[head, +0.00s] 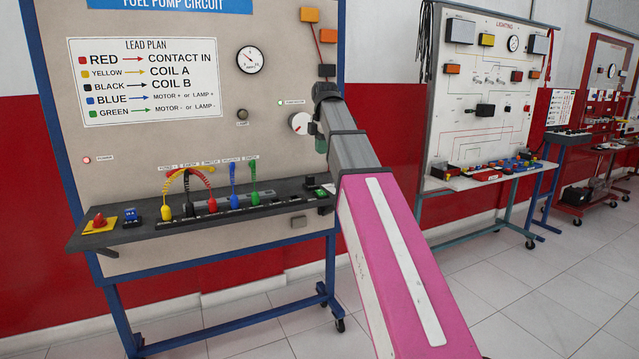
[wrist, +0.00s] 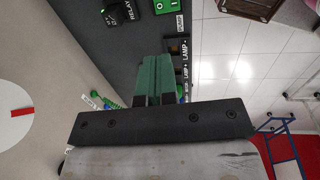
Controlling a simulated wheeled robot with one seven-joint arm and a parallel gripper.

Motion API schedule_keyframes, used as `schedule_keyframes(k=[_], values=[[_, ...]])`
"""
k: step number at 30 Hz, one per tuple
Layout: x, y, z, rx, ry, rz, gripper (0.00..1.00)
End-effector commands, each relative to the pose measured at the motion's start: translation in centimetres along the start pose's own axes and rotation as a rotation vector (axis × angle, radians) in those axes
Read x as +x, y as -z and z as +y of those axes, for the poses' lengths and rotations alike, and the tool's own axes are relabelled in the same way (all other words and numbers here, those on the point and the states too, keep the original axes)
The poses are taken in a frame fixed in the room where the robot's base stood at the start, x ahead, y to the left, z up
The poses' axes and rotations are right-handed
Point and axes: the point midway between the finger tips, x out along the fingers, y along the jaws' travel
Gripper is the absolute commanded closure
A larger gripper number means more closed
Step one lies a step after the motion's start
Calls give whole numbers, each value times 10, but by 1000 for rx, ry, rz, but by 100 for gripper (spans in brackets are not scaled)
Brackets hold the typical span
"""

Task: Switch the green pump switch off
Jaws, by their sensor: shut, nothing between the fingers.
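The green pump switch (wrist: 165,5) shows at the top edge of the wrist view, partly cut off, with white O and I marks, beside the PUMP label. In the head view the green switch (head: 322,193) is small, at the right end of the board's dark shelf. Which way it is pressed I cannot tell. My gripper (wrist: 155,60) has its green fingers shut together with nothing between them, pointing toward the shelf. In the head view my gripper (head: 321,146) is above the shelf's right end, apart from the switch.
The dark shelf (head: 150,233) carries coloured leads and a red emergency button (head: 99,221). A white dial (head: 299,123) is on the panel near my gripper.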

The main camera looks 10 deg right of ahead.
Motion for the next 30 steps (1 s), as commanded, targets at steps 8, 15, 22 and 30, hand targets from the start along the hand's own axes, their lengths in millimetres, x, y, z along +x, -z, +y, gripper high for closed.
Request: schedule_keyframes(k=[8, 15, 22, 30], values=[[5, 0, -1, 0, 0, 0, 100], [37, 0, -2, 0, 2, 0, 100], [77, 0, -2, 0, 2, 0, 100], [118, 0, -1, 0, 0, 0, 100]])
